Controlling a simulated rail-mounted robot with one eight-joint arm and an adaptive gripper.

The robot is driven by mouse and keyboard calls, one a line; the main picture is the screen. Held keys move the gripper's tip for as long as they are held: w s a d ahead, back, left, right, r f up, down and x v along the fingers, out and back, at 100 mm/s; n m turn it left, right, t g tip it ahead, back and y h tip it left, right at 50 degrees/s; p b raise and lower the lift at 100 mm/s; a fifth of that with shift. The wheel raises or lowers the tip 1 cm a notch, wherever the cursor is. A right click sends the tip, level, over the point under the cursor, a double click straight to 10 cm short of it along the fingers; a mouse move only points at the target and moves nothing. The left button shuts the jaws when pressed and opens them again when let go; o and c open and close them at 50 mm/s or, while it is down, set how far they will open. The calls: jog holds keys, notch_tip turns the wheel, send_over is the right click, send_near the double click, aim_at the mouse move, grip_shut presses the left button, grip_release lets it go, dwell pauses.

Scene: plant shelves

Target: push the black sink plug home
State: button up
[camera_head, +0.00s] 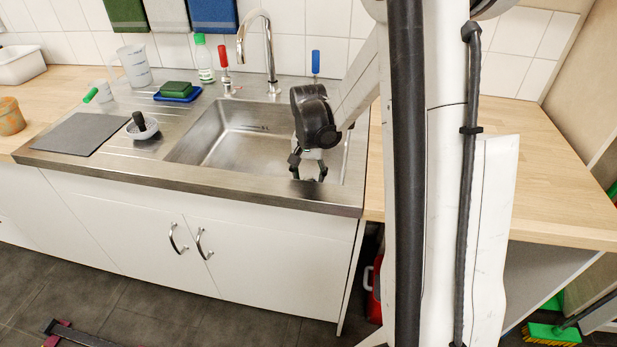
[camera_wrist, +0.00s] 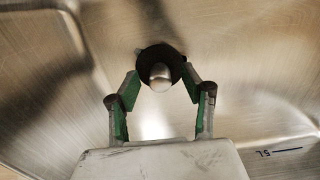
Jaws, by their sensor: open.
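The black sink plug (camera_wrist: 174,56) shows in the wrist view as a dark disc with a rounded metal knob (camera_wrist: 160,76) at its middle. It is on the floor of the steel sink (camera_head: 218,138). Whether it is seated or sits proud of the drain I cannot tell. My gripper (camera_wrist: 160,77) is open, its green-padded fingers on either side of the knob, with gaps to it visible. In the head view my gripper (camera_head: 308,172) points down into the right part of the sink; the plug is hidden there.
The sink's front rim (camera_head: 265,189) lies close to my gripper. The tap (camera_head: 269,50) stands behind the basin. Left on the drainboard are a bowl with a black-handled tool (camera_head: 142,127), a blue tray (camera_head: 178,96) with a green sponge and a grey mat (camera_head: 72,134). The basin's left part is clear.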

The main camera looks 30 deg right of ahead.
notch_tip(320, 180, up, 12)
dwell(0.6)
dwell(0.4)
jog(key=s+a+r+n+t, duration=0.1)
jog(key=s+a+r, duration=0.1)
jog(key=s+a, duration=0.1)
jog(key=s+a+r+n+t, duration=0.1)
jog(key=s+a+r, duration=0.1)
jog(key=a, duration=0.1)
jog(key=s+a+r+n+t, duration=0.1)
jog(key=s+a+r+n, duration=0.1)
jog(key=s+a, duration=0.1)
jog(key=shift+s+r+h, duration=0.25)
jog(key=shift+s+h, duration=0.05)
jog(key=shift+s, duration=0.05)
jog(key=s+a+n+t, duration=0.4)
jog(key=s+a, duration=0.3)
jog(key=s, duration=0.3)
jog(key=shift+s+f+n, duration=0.2)
jog(key=shift+n, duration=0.1)
